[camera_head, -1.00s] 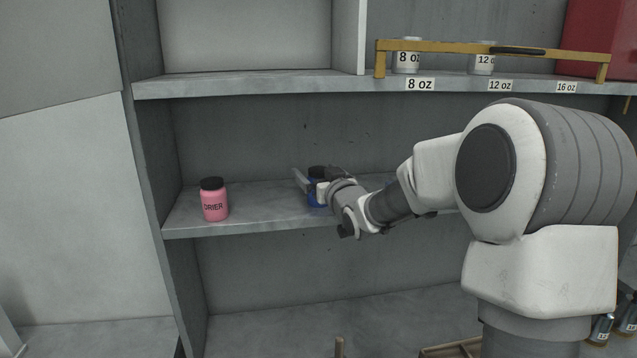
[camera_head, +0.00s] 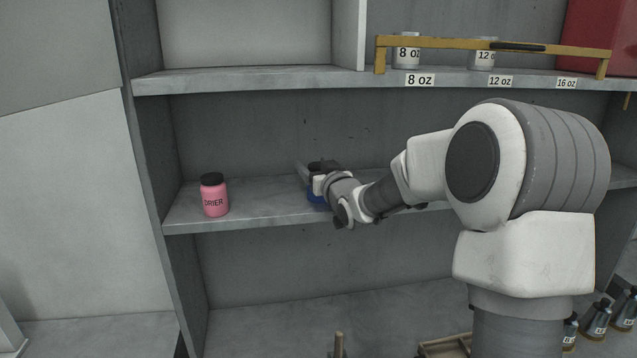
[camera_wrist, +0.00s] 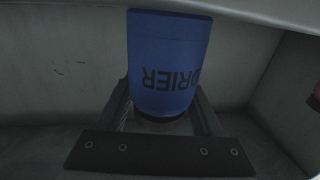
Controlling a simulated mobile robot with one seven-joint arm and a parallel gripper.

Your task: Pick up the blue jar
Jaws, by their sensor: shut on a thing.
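The blue jar (camera_head: 316,198) is on the middle shelf (camera_head: 265,208), right of a pink jar, and mostly hidden behind my wrist in the head view. My gripper (camera_head: 313,178) is at the jar, with its fingers on either side. In the wrist view the blue jar (camera_wrist: 168,62) appears upside down, its DRIER lettering inverted, between the two dark fingers. My gripper is shut on it near its lid end. I cannot tell whether the jar's base touches the shelf.
A pink DRIER jar (camera_head: 214,196) with a black lid stands to the left on the same shelf. Bottles (camera_head: 598,318) stand at the lower right.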

